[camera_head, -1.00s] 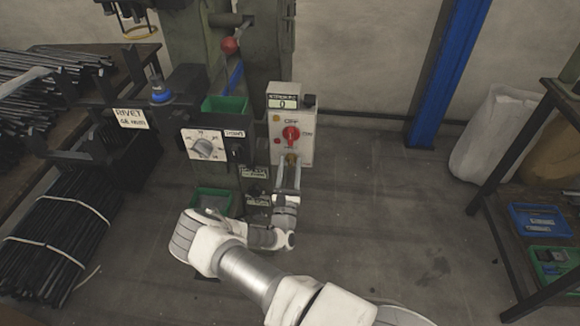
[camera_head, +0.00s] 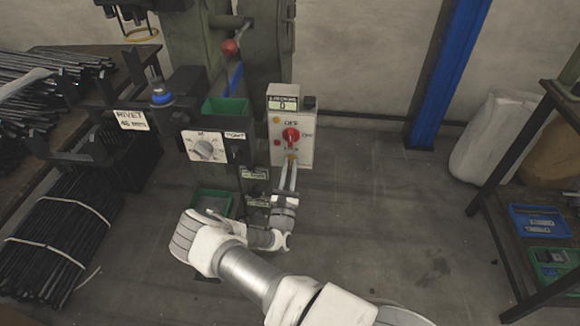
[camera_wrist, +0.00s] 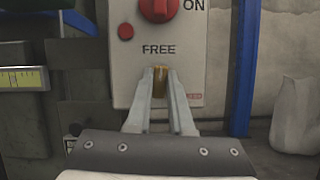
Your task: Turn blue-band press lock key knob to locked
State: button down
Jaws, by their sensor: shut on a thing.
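The blue-band press (camera_head: 235,82) is a green machine at the back with a blue strip on it. A light grey control box (camera_head: 306,150) is on its right side, with a red rotary switch (camera_head: 291,136) marked OFF and ON. Below that switch, the wrist view shows the label FREE (camera_wrist: 158,49) above a small brass key knob (camera_wrist: 160,80). My gripper (camera_wrist: 160,84) is shut on the knob, one finger on each side. It also shows in the head view (camera_head: 290,164), coming from below. The fingers hide part of the knob, and its exact angle is hard to tell.
A white dial panel (camera_head: 203,147) and a green bin (camera_head: 226,108) are left of the box. A small red button (camera_wrist: 126,31) is close above the fingers. Black rod bundles (camera_head: 58,235) lie at the left.

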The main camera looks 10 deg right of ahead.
jog(key=m+h+p, duration=0.1)
jog(key=m, duration=0.2)
jog(key=m+g+h, duration=0.1)
jog(key=m, duration=0.2)
jog(key=shift+r+g+h+p, duration=0.1)
jog(key=shift+g+h+p, duration=0.2)
jog(key=shift+h+p, duration=0.1)
jog(key=m+g+p, duration=0.1)
jog(key=m, duration=0.2)
jog(key=m+g+h+p, duration=0.1)
jog(key=m, duration=0.2)
jog(key=shift+a+r+h, duration=0.1)
jog(key=shift+h, duration=0.2)
jog(key=m+g+p, duration=0.2)
jog(key=m+p, duration=0.1)
jog(key=m, duration=0.2)
jog(key=shift+m+g+p, duration=0.9)
jog(key=shift+m+p, duration=0.35)
jog(key=shift+m, duration=0.65)
jog(key=c, duration=0.8)
grip_release()
